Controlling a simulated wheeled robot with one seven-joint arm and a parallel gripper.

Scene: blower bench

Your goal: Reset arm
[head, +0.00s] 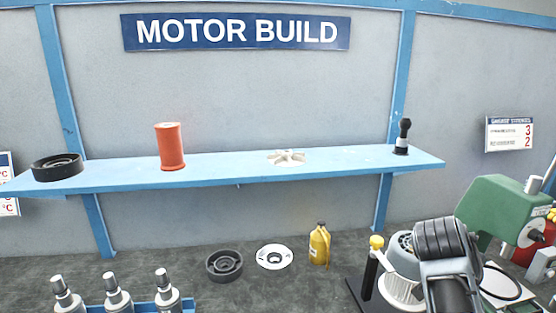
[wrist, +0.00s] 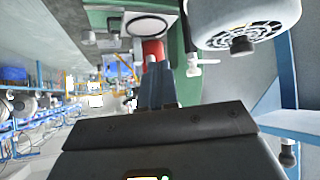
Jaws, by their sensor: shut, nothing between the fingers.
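In the wrist view my gripper (wrist: 158,72) points away from the camera, its two dark fingers together with nothing between them. A red part (wrist: 152,50) shows just beyond the fingertips; I cannot tell whether it is near them. A green machine body (wrist: 178,45) is behind. A pale round part with a dark vented face (wrist: 245,22) hangs into the top right of the wrist view, apart from the fingers. In the head view my arm (head: 448,255) reaches in at the lower right, in front of a finned motor part, and my fingers cannot be made out there.
A blue shelf (head: 225,172) holds a black ring (head: 57,167), an orange spool (head: 169,146), a white impeller (head: 287,157) and a black-handled tool (head: 403,136). Below are a yellow bottle (head: 320,245), a dark ring (head: 224,265) and a white disc (head: 274,256). A green machine (head: 500,212) stands right.

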